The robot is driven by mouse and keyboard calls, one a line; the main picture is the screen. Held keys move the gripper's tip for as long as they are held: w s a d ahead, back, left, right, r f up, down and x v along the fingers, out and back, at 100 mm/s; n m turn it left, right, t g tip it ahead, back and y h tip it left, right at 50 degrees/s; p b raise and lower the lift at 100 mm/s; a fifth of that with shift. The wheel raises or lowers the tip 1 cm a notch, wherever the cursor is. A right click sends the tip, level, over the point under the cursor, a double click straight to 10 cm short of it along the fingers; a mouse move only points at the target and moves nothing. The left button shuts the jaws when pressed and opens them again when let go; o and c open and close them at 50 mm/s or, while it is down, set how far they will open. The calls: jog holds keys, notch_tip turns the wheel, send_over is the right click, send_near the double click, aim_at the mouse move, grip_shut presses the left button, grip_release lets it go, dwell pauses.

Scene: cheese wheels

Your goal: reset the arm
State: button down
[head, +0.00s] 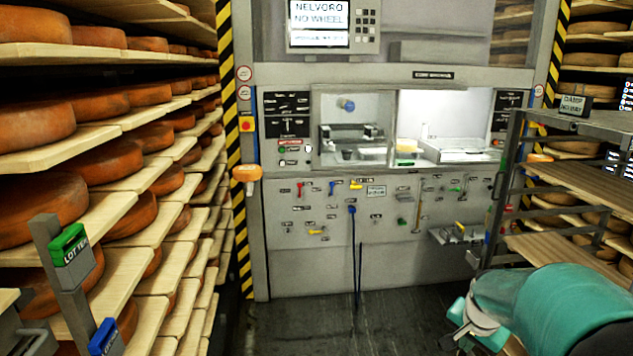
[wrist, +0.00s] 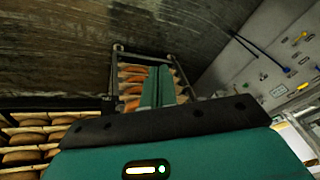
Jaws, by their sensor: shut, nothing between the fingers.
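My gripper (wrist: 158,88) shows in the wrist view as two teal fingers held together, with nothing between them. Beyond the fingertips is a metal rack (wrist: 122,60) with orange cheese wheels on its shelves. The fingers cover part of it, and I cannot tell the distance. In the head view, my teal arm fills the lower right corner, and the fingertips cannot be made out there.
Shelves of cheese wheels (head: 40,205) line the left side. A grey machine (head: 330,240) with a control panel and a lit window stands ahead. A metal rack with wooden shelves (head: 565,185) is at right. The dark floor (head: 330,320) between is clear.

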jog(key=s+a+r+n, duration=0.3)
jog(key=s+a, duration=0.3)
jog(key=s+a+r+n+t+y, duration=0.1)
jog(key=s+a+r+n, duration=0.2)
jog(key=s+a, duration=0.3)
jog(key=s+a+r+n, duration=0.4)
jog(key=s+a, duration=0.1)
jog(key=s, duration=0.2)
jog(key=shift+s+a+r+t, duration=0.2)
jog(key=shift+s+a+t, duration=0.1)
jog(key=shift+s+a, duration=0.1)
jog(key=shift+a, duration=0.15)
